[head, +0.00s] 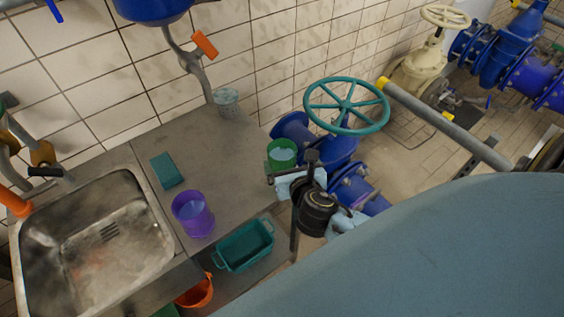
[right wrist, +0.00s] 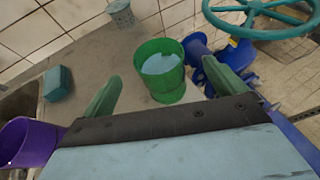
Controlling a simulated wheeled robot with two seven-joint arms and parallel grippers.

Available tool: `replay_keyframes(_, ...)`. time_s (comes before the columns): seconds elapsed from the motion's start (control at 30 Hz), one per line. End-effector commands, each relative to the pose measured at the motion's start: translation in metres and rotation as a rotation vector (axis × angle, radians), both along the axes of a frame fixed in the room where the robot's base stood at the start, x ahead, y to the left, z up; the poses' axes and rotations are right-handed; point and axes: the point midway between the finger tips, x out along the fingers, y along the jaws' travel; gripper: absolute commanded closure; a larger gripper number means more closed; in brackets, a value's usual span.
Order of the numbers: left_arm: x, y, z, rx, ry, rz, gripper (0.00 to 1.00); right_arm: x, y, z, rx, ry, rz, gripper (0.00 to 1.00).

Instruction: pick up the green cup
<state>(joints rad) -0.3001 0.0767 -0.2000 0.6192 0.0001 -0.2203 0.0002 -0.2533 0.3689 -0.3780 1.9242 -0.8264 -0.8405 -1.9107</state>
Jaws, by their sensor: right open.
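The green cup (head: 279,155) stands upright on the grey counter near its right end, with something pale blue inside. In the right wrist view the green cup (right wrist: 161,72) is ahead of the fingers, near the middle between them. My right gripper (head: 283,168) is at the near side of the cup and partly covers it in the head view. In the right wrist view the right gripper (right wrist: 165,92) shows two green fingers spread wide with nothing held between them. Whether a finger touches the cup I cannot tell. My left gripper is not in view.
A purple cup (head: 193,214) and a teal block (head: 166,170) are on the counter (head: 222,160), left of the green cup. A grey cup (head: 227,101) is near the wall. A teal valve wheel (head: 347,105) on blue pipes is close right. A steel sink (head: 95,235) is left.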

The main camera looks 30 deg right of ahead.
Motion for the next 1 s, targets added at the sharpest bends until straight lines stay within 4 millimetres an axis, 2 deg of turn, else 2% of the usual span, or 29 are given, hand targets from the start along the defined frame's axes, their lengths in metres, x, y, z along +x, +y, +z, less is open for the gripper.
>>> replay_keyframes(0.1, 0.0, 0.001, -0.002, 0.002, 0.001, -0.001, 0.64, 0.017, -0.005, -0.007, 0.001, -0.001, 0.0, 0.04)
replay_keyframes(0.37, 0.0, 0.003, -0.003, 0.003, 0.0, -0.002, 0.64, 0.033, -0.01, -0.016, 0.002, 0.0, -0.001, 0.04)
replay_keyframes(0.6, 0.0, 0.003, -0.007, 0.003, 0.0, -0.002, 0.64, 0.063, -0.017, -0.031, 0.002, -0.001, -0.001, 0.04)
replay_keyframes(0.73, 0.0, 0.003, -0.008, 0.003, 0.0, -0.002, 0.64, 0.07, -0.019, -0.034, 0.002, 0.0, 0.0, 0.04)
replay_keyframes(0.93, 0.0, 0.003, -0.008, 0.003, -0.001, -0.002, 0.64, 0.071, -0.019, -0.034, 0.003, 0.0, 0.001, 0.04)
replay_keyframes(1.0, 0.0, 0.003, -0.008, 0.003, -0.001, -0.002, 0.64, 0.07, -0.019, -0.034, 0.003, 0.0, 0.001, 0.11)
